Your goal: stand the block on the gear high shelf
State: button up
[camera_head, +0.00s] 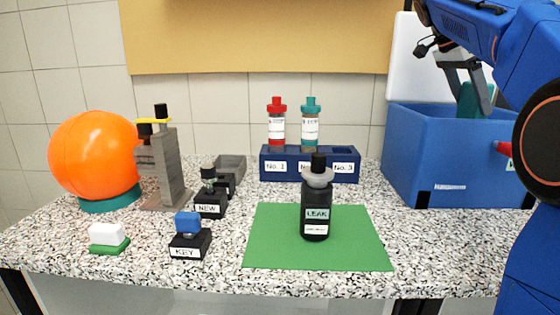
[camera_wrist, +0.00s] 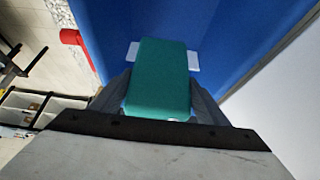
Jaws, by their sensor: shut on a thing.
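A teal block (camera_head: 470,101) shows at the upper right in the head view, at the back of the blue bin. In the wrist view the block (camera_wrist: 160,75) fills the middle. My gripper (camera_wrist: 158,98) is shut on it, with a grey finger on each side. In the head view my gripper (camera_head: 466,84) reaches down over the bin's opening. The block's lower part is hidden behind the bin's front wall, so I cannot tell whether it touches anything. No shelf marked as gear high is readable in either view.
The blue bin (camera_head: 435,165) stands at the table's right, with a red part (camera_head: 502,148) at its side. A dark bottle (camera_head: 316,222) stands on a green mat (camera_head: 270,250). A vial rack (camera_head: 282,170) and orange ball (camera_head: 90,155) stand further left. A rack (camera_wrist: 45,105) shows at the wrist view's left.

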jog(key=d, duration=1.1)
notch_tip(320, 180, down, 10)
jog(key=shift+w+f, duration=0.25)
dwell(0.4)
jog(key=shift+w, duration=0.1)
